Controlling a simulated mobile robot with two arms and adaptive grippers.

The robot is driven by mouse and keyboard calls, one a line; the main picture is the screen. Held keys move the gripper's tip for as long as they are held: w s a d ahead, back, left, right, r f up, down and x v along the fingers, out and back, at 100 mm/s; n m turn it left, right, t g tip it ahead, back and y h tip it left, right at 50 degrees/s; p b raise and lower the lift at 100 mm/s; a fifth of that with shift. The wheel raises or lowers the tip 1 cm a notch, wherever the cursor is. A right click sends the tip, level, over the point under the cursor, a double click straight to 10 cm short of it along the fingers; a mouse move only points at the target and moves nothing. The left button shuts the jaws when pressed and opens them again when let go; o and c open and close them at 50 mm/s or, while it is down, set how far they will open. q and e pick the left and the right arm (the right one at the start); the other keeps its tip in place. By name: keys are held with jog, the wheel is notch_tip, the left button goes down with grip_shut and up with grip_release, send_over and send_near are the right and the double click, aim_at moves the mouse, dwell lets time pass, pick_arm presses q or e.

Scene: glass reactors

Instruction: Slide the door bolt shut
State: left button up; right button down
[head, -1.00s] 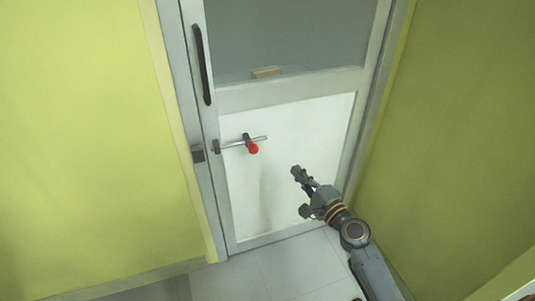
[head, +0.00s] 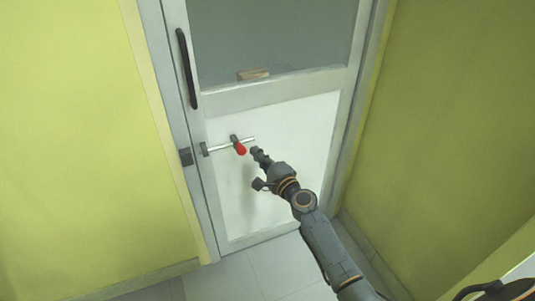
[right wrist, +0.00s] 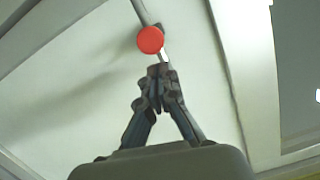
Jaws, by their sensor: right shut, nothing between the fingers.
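The door bolt (head: 218,147) is a thin metal rod lying across the white lower panel of the door (head: 262,110), with a red knob (head: 240,150) on it. The rod runs through dark brackets on the door. A dark catch (head: 186,157) sits on the frame to the left, and a gap shows between it and the rod's left end. My right gripper (head: 257,152) is shut and empty, just right of the red knob. In the right wrist view the closed fingertips (right wrist: 160,72) point at the red knob (right wrist: 150,40), seemingly a little short of it. My left gripper is not in view.
A long black handle (head: 187,68) is upright on the door's left stile. A small brown block (head: 253,74) is at the lower edge of the grey pane. Yellow-green walls (head: 455,130) flank the doorway. The tiled floor (head: 255,272) before the door is clear.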

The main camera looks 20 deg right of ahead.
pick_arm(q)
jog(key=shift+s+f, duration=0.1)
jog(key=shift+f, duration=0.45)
pick_arm(e)
jog(key=shift+a, duration=0.4)
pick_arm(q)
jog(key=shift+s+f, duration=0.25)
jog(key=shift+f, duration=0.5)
pick_arm(e)
jog(key=a, duration=0.5)
jog(key=shift+a, duration=0.1)
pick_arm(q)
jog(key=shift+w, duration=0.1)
